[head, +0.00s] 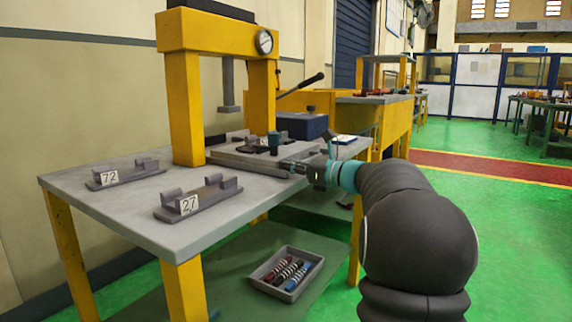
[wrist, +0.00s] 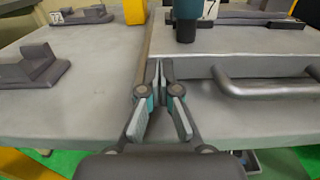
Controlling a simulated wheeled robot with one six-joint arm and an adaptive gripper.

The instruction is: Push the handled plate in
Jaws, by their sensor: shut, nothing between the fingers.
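The handled plate (head: 240,161) is a flat grey slab on the table beside the yellow press, with a dark fixture and a blue-topped part on it. In the wrist view the plate (wrist: 245,40) lies ahead, and its grey bar handle (wrist: 265,87) sticks out from the front edge at right. My gripper (head: 288,167) is at the plate's front edge in the head view. In the wrist view my gripper (wrist: 158,66) is shut and empty, left of the handle near the plate's left end. I cannot tell whether its tips touch the plate.
The yellow press (head: 216,40) with a gauge stands over the table (head: 130,205). Grey holders marked 72 (head: 125,173) and 27 (head: 200,198) stand at left. A tray (head: 287,272) of coloured parts sits on the lower shelf. A dark blue box (head: 303,125) stands behind the plate.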

